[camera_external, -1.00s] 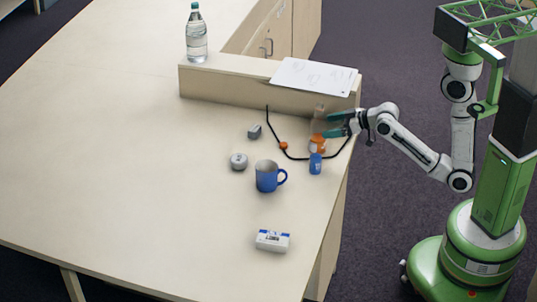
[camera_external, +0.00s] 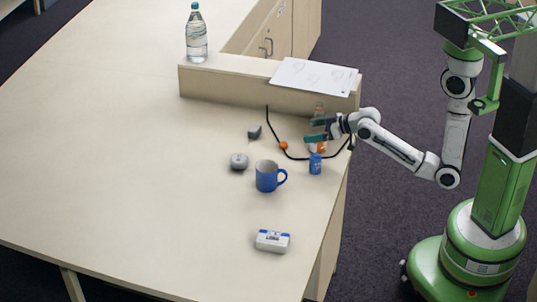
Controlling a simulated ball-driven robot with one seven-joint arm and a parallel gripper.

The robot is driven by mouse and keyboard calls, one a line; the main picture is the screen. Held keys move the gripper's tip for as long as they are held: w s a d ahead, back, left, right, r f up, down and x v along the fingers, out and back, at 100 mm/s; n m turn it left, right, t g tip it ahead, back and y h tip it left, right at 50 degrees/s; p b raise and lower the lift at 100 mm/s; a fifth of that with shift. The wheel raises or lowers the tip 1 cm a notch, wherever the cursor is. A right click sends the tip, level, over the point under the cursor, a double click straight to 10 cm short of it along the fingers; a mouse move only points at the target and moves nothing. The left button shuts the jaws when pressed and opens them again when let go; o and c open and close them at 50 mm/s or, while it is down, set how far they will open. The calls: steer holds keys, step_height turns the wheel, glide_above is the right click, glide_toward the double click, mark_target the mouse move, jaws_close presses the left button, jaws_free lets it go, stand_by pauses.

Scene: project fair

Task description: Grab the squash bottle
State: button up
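A bottle with an orange lower part, which I take for the squash bottle (camera_external: 321,148), stands near the right edge of the desk, by the low raised ledge. Its pale top shows just above my gripper, and its middle is hidden behind the fingers. My gripper (camera_external: 309,130) reaches in from the right with its two green fingers apart, one above the other in the picture. The fingers overlap the bottle in this view. I cannot tell whether they are around it or in front of it, or whether they touch it.
A small blue container (camera_external: 315,164) stands just in front of the bottle. A black cable (camera_external: 270,124) with an orange piece (camera_external: 283,146) curves close by. A blue mug (camera_external: 267,177), grey items (camera_external: 239,161) and a white box (camera_external: 272,241) lie nearer. The desk's left is clear.

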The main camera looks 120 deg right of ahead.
steer(key=c, duration=1)
steer(key=shift+c, duration=0.2)
steer(key=shift+r, duration=0.15)
steer(key=shift+r+b, duration=0.3)
steer(key=shift+r, duration=0.65)
steer(key=s+a+r+p, duration=0.7)
steer(key=s+r, duration=0.3)
steer(key=s, duration=0.1)
steer(key=shift+a, duration=0.2)
